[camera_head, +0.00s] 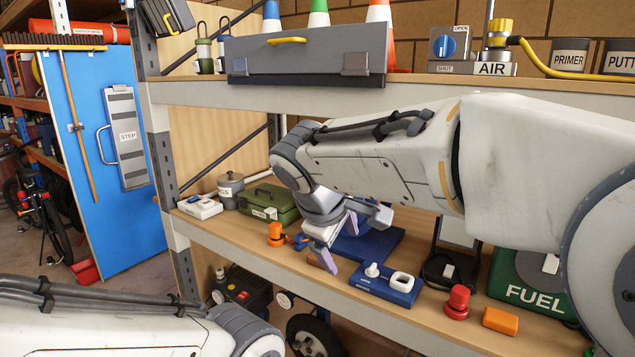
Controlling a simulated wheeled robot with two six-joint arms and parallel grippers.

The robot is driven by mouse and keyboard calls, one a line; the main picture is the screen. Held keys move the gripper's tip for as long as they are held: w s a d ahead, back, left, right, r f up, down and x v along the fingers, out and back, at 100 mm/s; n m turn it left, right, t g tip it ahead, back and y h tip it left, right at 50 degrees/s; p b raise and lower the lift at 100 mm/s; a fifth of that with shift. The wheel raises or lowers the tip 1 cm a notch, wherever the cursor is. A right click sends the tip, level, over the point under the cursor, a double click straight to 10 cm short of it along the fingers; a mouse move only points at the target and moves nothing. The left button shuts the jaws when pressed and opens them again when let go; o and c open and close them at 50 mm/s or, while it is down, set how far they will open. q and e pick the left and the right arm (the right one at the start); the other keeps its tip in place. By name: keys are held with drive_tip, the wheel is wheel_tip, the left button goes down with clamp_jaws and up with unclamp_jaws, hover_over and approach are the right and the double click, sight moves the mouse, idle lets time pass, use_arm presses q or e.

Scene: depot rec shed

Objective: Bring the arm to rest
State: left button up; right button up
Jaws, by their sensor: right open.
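My right arm reaches in from the right across the middle shelf (225,228). Its right gripper (337,241) points down over that shelf, with its two pinkish fingers apart and nothing seen between them. The gripper is in front of a dark blue flat-based item (385,246), partly hidden by the wrist. I cannot tell whether the fingers touch anything. My left arm lies low at the bottom left, in front of the rack. Its gripper is out of the picture.
Near the gripper stand an orange-red knobbed item (276,236) and a blue switch box (400,299). Further right are a red knob (457,307), an orange block (500,321) and a green fuel can (535,270). The upper shelf edge (300,97) runs above my arm.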

drive_tip(key=s+f+m+g+y+b, duration=0.1)
drive_tip(key=s+f+m+g+y, duration=0.1)
drive_tip(key=s+f, duration=0.7)
drive_tip(key=s+f+m+g+y+b, duration=0.1)
drive_tip(key=s+f+g, duration=0.3)
drive_tip(key=s+f, duration=0.6)
drive_tip(key=s, duration=0.7)
drive_tip(key=shift+d+f+m+y+b, duration=0.3)
drive_tip(key=shift+d+m+y+b, duration=0.05)
drive_tip(key=shift+m+y, duration=0.05)
